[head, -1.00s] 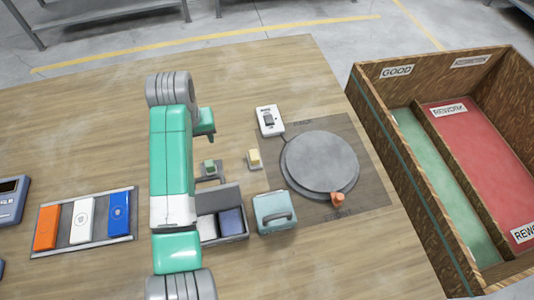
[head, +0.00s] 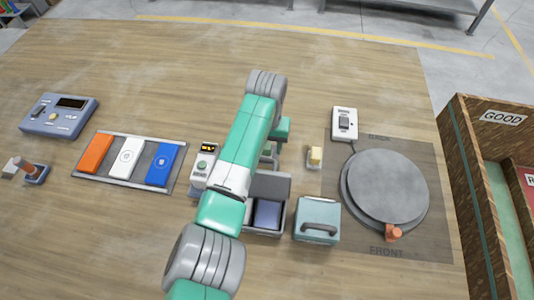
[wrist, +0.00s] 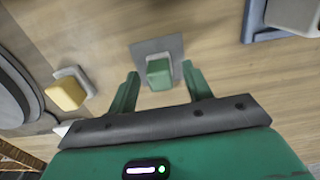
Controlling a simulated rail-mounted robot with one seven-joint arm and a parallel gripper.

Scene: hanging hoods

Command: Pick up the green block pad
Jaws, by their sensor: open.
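The green block pad (wrist: 158,73) sits on a grey square plate (wrist: 157,46) in the wrist view. In the head view the pad (head: 268,150) is mostly hidden by my arm. My gripper (wrist: 160,72) is open and empty. In the wrist view its two green fingers appear on either side of the pad, with a gap on each side. I cannot tell how high the fingers are above it.
A yellow block (head: 315,156) stands to the right of the pad. A round grey turntable (head: 385,188), a teal case (head: 317,220) and an open grey box (head: 270,186) are nearby. A tray (head: 180,182) with orange, white and blue pieces lies left. The far table is clear.

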